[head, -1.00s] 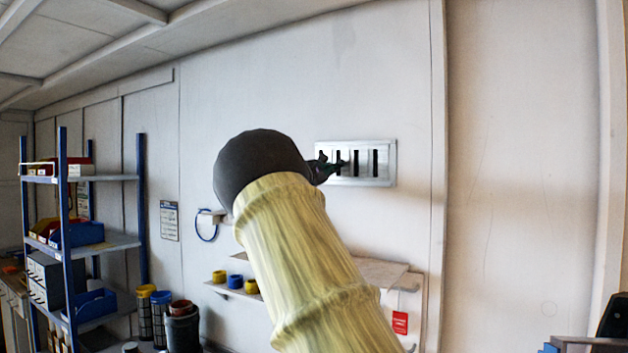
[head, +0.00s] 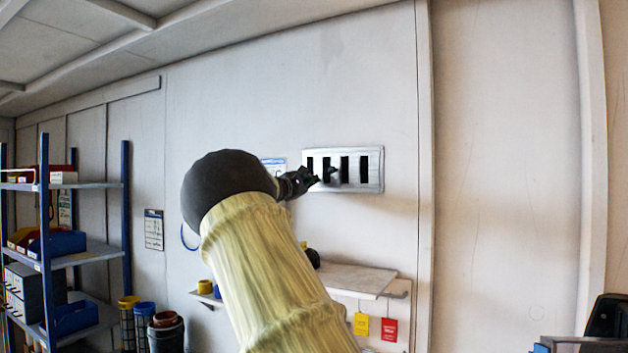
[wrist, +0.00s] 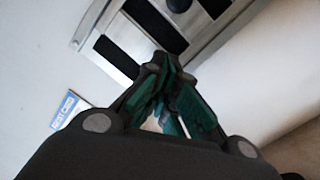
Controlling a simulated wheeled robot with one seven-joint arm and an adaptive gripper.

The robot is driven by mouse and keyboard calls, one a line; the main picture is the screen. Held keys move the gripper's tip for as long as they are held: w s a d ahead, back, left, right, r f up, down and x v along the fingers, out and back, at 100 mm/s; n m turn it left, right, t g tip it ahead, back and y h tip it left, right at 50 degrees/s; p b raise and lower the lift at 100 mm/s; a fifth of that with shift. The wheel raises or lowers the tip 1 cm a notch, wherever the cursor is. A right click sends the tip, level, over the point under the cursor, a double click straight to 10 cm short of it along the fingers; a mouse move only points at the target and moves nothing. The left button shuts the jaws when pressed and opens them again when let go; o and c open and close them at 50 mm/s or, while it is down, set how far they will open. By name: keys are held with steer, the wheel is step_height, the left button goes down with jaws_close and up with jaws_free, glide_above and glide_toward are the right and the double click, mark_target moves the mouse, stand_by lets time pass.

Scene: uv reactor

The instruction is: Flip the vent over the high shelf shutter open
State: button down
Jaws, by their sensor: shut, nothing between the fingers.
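The vent (head: 374,168) is a silver rectangular plate with several dark upright slots, high on the white wall. It also shows close up in the wrist view (wrist: 217,42). The slots look open and dark. My gripper (head: 318,178) is in front of the left part of the vent in the head view, its dark fingers overlapping the left slots. In the wrist view the green-padded fingers (wrist: 160,66) are shut together, tips at the vent's lower edge. I cannot tell whether they touch it. My arm hides the wall below and left.
A wall shelf (head: 350,279) with a yellow tag (head: 361,324) and a red tag (head: 389,330) is below the vent. Blue-posted shelving (head: 85,257) stands at left. A sign (wrist: 66,108) is on the wall beside the vent. The wall right of the vent is clear.

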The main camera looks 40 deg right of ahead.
steer(key=b+v, duration=0.5)
steer(key=v, duration=0.4)
steer(key=shift+a+f, duration=0.25)
steer(key=shift+a, duration=0.05)
steer(key=shift+s, duration=0.15)
